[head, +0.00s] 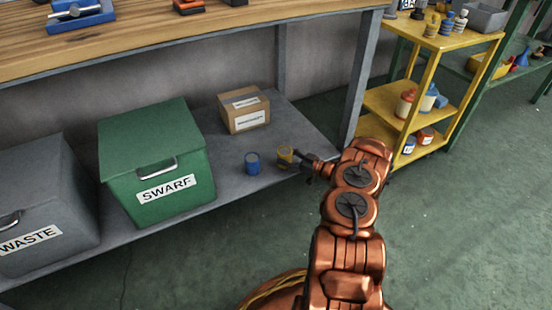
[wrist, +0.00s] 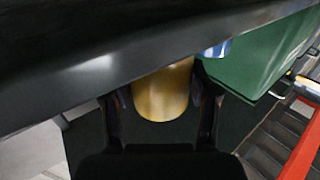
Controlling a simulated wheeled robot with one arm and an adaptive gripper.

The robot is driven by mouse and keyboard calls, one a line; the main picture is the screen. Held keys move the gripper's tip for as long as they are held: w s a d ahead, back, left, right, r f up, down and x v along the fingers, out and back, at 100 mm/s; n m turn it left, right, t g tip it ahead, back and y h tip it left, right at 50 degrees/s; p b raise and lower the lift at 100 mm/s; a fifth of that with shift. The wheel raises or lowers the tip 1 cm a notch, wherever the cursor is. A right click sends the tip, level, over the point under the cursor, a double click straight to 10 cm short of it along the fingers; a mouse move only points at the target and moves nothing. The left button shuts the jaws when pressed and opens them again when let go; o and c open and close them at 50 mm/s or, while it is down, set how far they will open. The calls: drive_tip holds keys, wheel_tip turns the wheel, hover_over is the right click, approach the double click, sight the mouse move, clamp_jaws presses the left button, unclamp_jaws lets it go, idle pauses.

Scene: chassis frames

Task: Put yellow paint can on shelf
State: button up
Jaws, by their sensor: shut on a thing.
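The yellow paint can (head: 284,157) is at the right end of the grey lower shelf (head: 300,135) under the workbench. My gripper (head: 299,158) reaches it from the right and is shut on it. In the wrist view the yellow can (wrist: 163,92) sits between the two dark fingers (wrist: 160,115), its top cut off by a dark edge. I cannot tell whether the can touches the shelf or is slightly lifted.
A blue can (head: 252,163) stands just left of the yellow one. A cardboard box (head: 244,111), a green SWARF bin (head: 150,150) and a grey WASTE bin (head: 45,205) share the lower shelf. A yellow shelf rack (head: 455,45) holding cans stands at right, beyond the bench leg (head: 362,75).

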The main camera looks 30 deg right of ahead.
drive_tip(key=shift+b+x, duration=0.9)
drive_tip(key=shift+x, duration=1.1)
drive_tip(key=shift+w+a+f+b, duration=0.1)
drive_tip(key=shift+w+f+b, duration=0.2)
drive_tip(key=shift+b, duration=0.1)
drive_tip(key=shift+f, duration=0.1)
drive_tip(key=o, duration=1.5)
drive_tip(key=shift+s+f, duration=0.1)
